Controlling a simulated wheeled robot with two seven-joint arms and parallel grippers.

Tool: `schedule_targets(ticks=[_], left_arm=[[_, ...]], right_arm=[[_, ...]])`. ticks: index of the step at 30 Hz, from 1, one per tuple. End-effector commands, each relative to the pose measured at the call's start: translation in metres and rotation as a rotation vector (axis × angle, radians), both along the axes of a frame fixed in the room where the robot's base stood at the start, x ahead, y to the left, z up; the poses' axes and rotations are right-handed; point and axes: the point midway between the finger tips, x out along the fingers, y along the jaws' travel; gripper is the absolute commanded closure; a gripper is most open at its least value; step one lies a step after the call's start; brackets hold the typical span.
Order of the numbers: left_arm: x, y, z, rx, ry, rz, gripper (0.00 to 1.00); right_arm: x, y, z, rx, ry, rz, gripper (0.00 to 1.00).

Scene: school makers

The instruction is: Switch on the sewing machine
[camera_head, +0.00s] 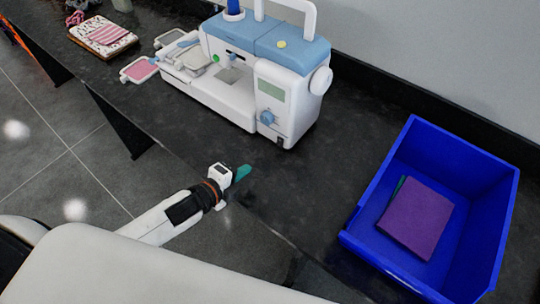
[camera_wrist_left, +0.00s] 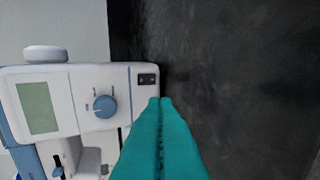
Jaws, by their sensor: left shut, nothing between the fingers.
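The white and blue sewing machine (camera_head: 262,70) stands on the black counter near its back wall. Its screen, blue dial (camera_head: 267,117) and a small dark switch (camera_head: 281,141) low on its side face show in the head view. In the left wrist view the machine (camera_wrist_left: 75,95) fills the left side, with the blue dial (camera_wrist_left: 105,106) and the black switch (camera_wrist_left: 147,80). My left gripper (camera_head: 243,173) has teal fingers and is shut and empty, in front of the machine. In the left wrist view its fingertips (camera_wrist_left: 160,101) appear just below the switch; contact cannot be told. My right gripper is not in view.
A blue open bin (camera_head: 362,222) with folded purple cloth (camera_head: 416,218) stands at the right of the counter (camera_head: 345,130). Hoops, one with pink cloth (camera_head: 140,70), lie left of the machine. Folded fabrics (camera_head: 105,36) lie farther left. The counter between machine and bin is clear.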

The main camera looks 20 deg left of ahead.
Motion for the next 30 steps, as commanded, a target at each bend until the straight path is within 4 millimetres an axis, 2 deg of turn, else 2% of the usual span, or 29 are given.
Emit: schedule_targets(ticks=[1, 11, 16, 20, 30], left_arm=[[-0.001, 0.0, -0.003, 0.0, 0.001, -0.002, 1.0], [-0.001, 0.0, -0.001, 0.002, 0.003, -0.005, 1.0], [0.006, -0.003, -0.003, 0.001, 0.003, -0.004, 1.0], [0.023, -0.009, -0.009, 0.0, 0.001, -0.003, 1.0], [0.084, -0.032, -0.039, 0.0, 0.002, -0.004, 1.0]], right_arm=[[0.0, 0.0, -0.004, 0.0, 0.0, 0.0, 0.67], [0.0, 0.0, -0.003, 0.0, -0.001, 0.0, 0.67], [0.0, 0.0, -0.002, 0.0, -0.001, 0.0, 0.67], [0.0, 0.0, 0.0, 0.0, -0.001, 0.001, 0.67], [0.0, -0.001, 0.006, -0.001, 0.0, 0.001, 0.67]])
